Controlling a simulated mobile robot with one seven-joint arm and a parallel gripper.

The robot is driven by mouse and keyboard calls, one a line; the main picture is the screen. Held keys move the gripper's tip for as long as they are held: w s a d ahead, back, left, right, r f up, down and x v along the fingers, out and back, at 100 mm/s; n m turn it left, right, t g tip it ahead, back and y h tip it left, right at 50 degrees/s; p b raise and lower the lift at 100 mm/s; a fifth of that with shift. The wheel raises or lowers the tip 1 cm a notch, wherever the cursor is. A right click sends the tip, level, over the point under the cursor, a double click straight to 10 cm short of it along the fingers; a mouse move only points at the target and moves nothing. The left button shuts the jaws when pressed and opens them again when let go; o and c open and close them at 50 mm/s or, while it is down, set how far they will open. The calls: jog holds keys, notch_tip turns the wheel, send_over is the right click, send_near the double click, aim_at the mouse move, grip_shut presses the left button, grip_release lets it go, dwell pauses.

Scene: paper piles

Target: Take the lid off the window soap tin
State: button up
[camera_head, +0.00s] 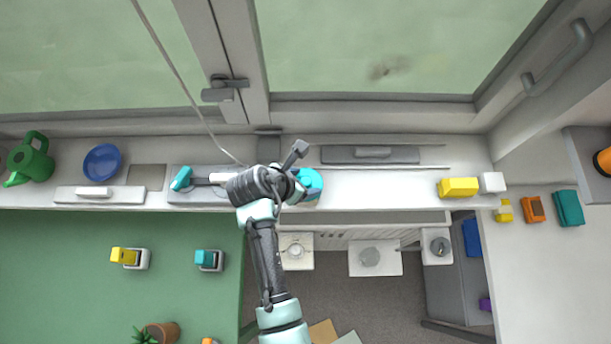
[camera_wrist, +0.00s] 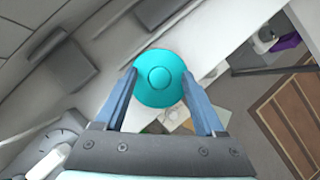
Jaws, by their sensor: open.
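A round teal tin (camera_head: 313,184) stands on the white window sill (camera_head: 370,187), partly hidden behind my gripper in the head view. In the wrist view its teal round top (camera_wrist: 159,78) with a small raised disc in the middle faces the camera. My gripper (camera_wrist: 162,88) is open, with one blue finger on each side of the teal top. I cannot tell whether the fingers touch it. In the head view my gripper (camera_head: 300,178) is over the sill at the tin, and its fingertips are hard to make out.
A teal-headed tool (camera_head: 181,179) lies on the sill to the left, with a blue bowl (camera_head: 102,162) and a green watering can (camera_head: 30,160) farther left. A yellow block (camera_head: 458,187) and a white block (camera_head: 491,182) sit at the right. The sill between tin and yellow block is clear.

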grip_shut()
jog(key=shift+r, duration=0.1)
